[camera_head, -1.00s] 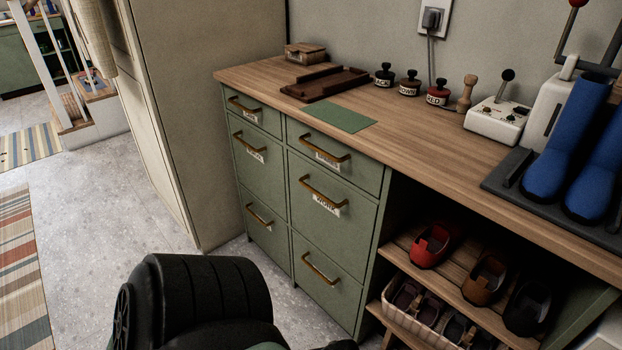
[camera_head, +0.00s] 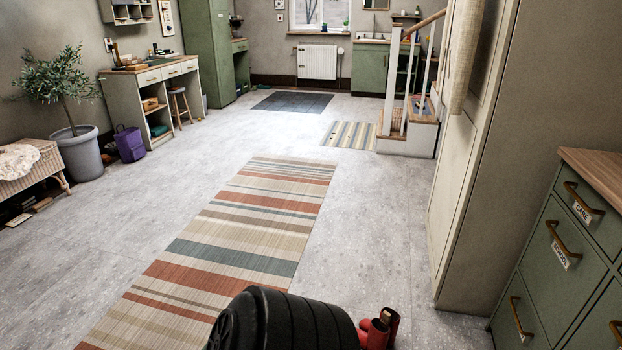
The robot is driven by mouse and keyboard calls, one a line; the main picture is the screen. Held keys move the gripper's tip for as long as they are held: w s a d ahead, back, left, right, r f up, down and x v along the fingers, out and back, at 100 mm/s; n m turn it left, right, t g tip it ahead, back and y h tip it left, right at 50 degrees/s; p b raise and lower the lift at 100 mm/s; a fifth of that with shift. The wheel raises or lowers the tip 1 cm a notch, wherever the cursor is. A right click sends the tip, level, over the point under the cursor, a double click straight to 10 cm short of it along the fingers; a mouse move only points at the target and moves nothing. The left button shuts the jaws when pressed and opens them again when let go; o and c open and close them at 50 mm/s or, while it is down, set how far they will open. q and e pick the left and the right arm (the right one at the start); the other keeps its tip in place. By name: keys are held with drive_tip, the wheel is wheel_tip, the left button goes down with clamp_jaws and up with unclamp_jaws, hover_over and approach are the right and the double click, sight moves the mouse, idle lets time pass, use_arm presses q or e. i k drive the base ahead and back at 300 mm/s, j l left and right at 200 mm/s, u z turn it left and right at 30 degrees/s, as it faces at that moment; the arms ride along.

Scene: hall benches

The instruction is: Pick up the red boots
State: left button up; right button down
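A striped runner (camera_head: 225,240) lies on the open grey floor ahead. A tall cream cupboard (camera_head: 500,150) and a green drawer cabinet (camera_head: 565,250) stand at right. A bench (camera_head: 28,180), potted plant (camera_head: 80,155) and purple bag (camera_head: 130,144) line the left. Stairs (camera_head: 408,140) rise farther back.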

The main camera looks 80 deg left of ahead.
sight(376, 333)
drive_tip(key=u, duration=1.95)
drive_tip(key=i, duration=0.15)
